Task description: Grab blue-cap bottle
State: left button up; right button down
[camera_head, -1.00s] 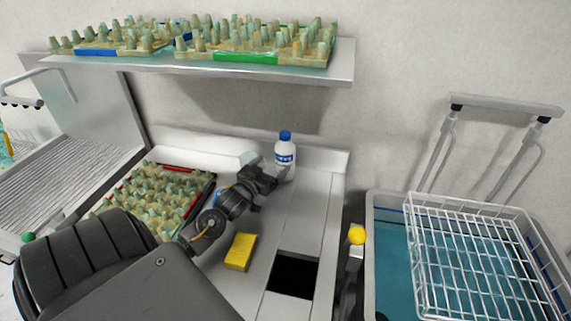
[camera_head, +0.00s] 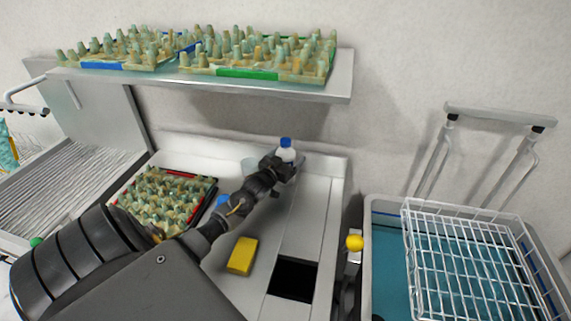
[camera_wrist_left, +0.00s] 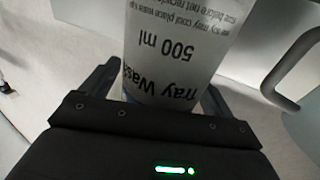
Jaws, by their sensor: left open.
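The blue-cap bottle (camera_head: 286,150) is white and stands upright at the back of the metal counter, below the shelf. My left gripper (camera_head: 283,167) is in front of it and hides its lower part. In the left wrist view the bottle (camera_wrist_left: 175,50) fills the middle, with dark label text reading "500 ml". The fingers of the left gripper (camera_wrist_left: 160,88) are apart, one on each side of the bottle. I cannot tell whether they touch it. My right gripper is not in view.
An egg tray with a red edge (camera_head: 208,181) lies left of my arm. A yellow sponge-like block (camera_head: 242,256) lies nearer, beside a square dark opening (camera_head: 294,279). A shelf (camera_head: 340,88) with egg trays hangs above. A wire basket (camera_head: 470,262) stands right.

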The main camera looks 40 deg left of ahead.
pick_arm(q)
jog(key=shift+w, duration=0.3)
jog(key=shift+c, duration=0.2)
jog(key=c, duration=1.2)
jog(key=shift+a, duration=0.1)
jog(key=shift+c, duration=0.9)
jog(key=shift+r, duration=0.2)
